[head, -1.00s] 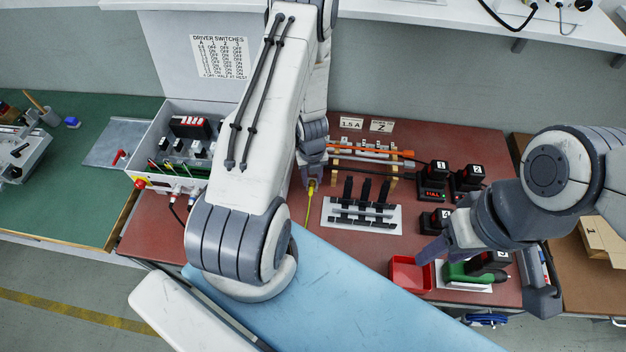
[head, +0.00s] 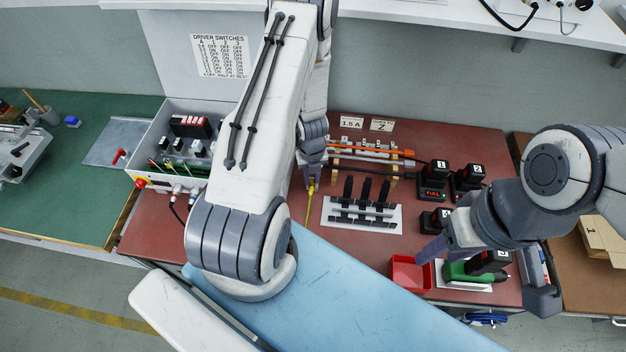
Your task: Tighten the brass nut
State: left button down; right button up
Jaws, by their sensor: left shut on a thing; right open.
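I cannot pick out a brass nut in the head view. My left gripper (head: 312,176) is shut on a yellow piece (head: 311,188), which looks like a plug or lead end, just left of the black-clip rack. A thin yellow lead hangs down from it. My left arm covers much of the middle of the bench. My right gripper (head: 487,272) is open, its fingers apart on either side of a green driver (head: 462,271). The driver lies on a white plate with a dark block on it. I cannot tell whether the fingers touch it.
A red tray (head: 398,282) sits at the bench front. Several black packs (head: 438,168) stand at the right, one reading FULL. A white rack (head: 338,224) holds black clips. An open switch box (head: 158,180) stands at the left.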

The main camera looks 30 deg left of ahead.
pick_arm(q)
jog(key=m, duration=0.3)
jog(key=shift+m, duration=0.4)
jog(key=m, duration=0.4)
jog(key=shift+w, duration=0.1)
jog(key=m, duration=2)
jog(key=shift+w, duration=0.1)
jog(key=c, duration=1)
grip_release()
